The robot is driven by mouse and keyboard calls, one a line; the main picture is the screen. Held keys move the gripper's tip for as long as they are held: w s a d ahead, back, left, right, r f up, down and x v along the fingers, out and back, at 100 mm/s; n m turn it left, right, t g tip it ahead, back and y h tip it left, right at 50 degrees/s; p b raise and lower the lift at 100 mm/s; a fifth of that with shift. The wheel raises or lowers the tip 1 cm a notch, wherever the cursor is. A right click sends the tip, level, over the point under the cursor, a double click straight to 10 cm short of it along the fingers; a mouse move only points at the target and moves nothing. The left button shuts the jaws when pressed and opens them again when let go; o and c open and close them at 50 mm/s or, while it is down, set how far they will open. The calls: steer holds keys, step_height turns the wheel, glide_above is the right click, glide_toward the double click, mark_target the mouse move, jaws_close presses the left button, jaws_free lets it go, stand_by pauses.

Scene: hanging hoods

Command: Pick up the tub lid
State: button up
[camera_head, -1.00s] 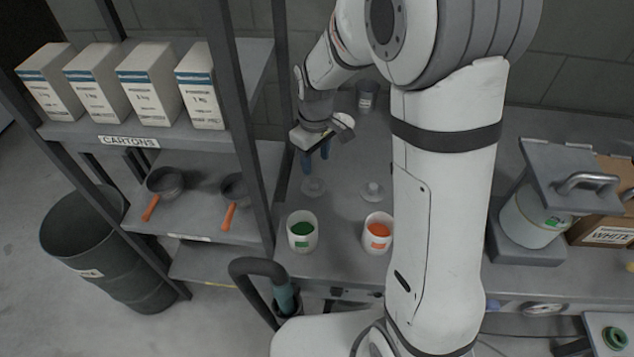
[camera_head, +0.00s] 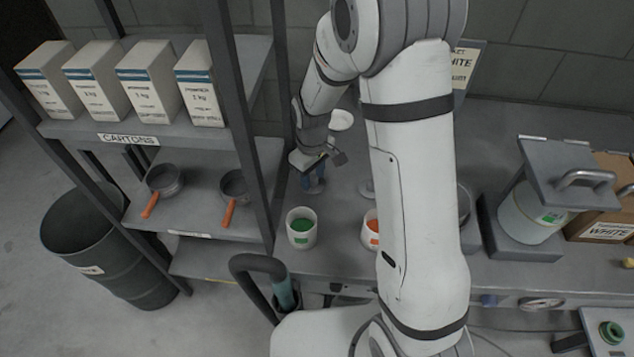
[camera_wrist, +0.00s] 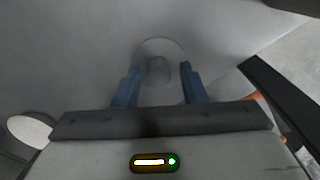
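The tub lid (camera_wrist: 158,50) is a small grey disc with a raised knob (camera_wrist: 158,70), lying on the bench. In the wrist view the knob sits between my gripper's two blue fingers (camera_wrist: 158,88), with a gap on each side. My gripper also shows in the head view (camera_head: 313,183), pointing down at the bench behind the tub with green contents (camera_head: 301,228). There the lid is mostly hidden by the fingers. A second lid (camera_head: 367,188) is partly covered by my arm. The tub with orange contents (camera_head: 371,229) is also partly covered.
A shelf post (camera_head: 240,120) stands close to the left of my gripper. Cartons (camera_head: 146,85) and orange-handled pans (camera_head: 163,181) are on the shelves. A white round dish (camera_head: 341,120) lies behind my gripper. A lidded container (camera_head: 532,218) stands at the right.

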jaws_close()
